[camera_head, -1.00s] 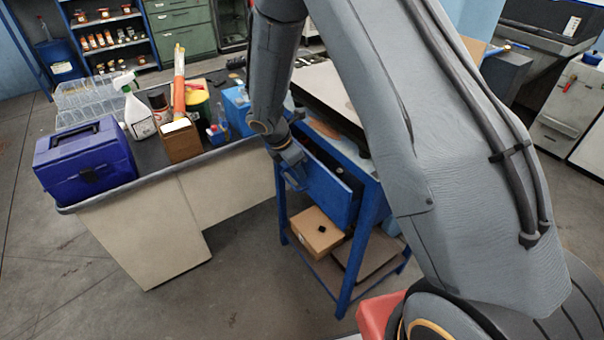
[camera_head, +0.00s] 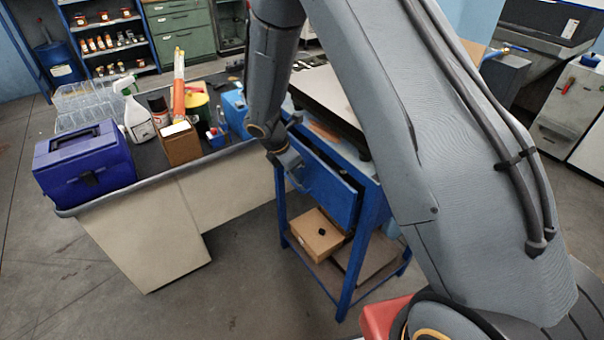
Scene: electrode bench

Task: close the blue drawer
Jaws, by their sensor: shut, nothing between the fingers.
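The blue drawer (camera_head: 330,192) is in a blue metal stand, below its top. Its front stands out a little from the stand, with a narrow dark gap above it. My gripper (camera_head: 296,180) is at the left part of the drawer front, by the handle, and appears to touch it. The gripper is shut with nothing held. My arm comes down from above and hides part of the stand and its top. The exact contact between fingers and drawer is too small to tell.
A cardboard box (camera_head: 316,236) lies on the stand's lower shelf (camera_head: 332,272). To the left is a bench with a blue toolbox (camera_head: 85,165), a spray bottle (camera_head: 137,117) and a brown box (camera_head: 180,145). The floor in front is clear.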

